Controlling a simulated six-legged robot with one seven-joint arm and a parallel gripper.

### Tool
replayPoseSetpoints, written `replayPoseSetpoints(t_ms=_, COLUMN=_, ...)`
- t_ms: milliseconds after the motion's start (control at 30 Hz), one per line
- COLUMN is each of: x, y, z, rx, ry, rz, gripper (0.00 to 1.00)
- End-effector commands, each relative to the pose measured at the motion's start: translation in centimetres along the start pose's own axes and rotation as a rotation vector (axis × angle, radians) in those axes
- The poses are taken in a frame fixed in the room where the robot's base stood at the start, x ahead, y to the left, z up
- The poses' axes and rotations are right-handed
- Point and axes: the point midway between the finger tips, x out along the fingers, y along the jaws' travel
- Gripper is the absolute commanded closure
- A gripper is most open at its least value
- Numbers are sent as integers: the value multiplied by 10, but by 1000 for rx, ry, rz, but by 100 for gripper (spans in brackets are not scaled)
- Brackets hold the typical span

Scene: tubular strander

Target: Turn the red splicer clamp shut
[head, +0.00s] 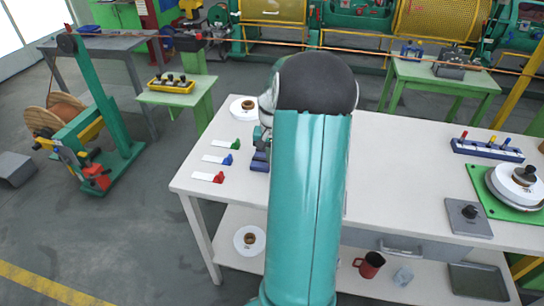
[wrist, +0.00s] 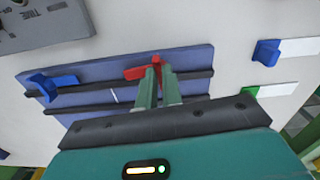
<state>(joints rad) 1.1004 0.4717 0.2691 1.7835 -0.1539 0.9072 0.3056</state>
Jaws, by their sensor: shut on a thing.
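The red splicer clamp (wrist: 133,73) sits at the far edge of the blue splicer base (wrist: 105,98) in the wrist view. My gripper (wrist: 158,73) has its two green fingers close together at the clamp and is shut on it; the fingers hide part of it. A blue clamp (wrist: 58,83) stands at the left of the same base, beside two dark rails. In the head view my arm covers most of the splicer; only a blue edge of its base (head: 260,161) shows on the white bench (head: 400,160).
Cards with green (head: 236,144), blue (head: 228,159) and red (head: 219,177) tabs lie left of my arm. At the right are a blue rack (head: 487,150), a grey block (head: 468,218) and a green plate (head: 484,188). The bench middle right is clear.

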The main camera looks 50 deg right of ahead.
Motion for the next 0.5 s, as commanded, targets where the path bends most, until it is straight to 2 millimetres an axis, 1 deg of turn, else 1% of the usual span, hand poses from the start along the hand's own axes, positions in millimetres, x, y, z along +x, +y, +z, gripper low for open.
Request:
replayPoseSetpoints(t_ms=167, x=-1, y=-1, z=0, rx=-119, ry=2, rz=0, gripper=100)
replayPoseSetpoints(t_ms=500, x=-1, y=-1, z=0, rx=-432, ry=2, rz=0, gripper=100)
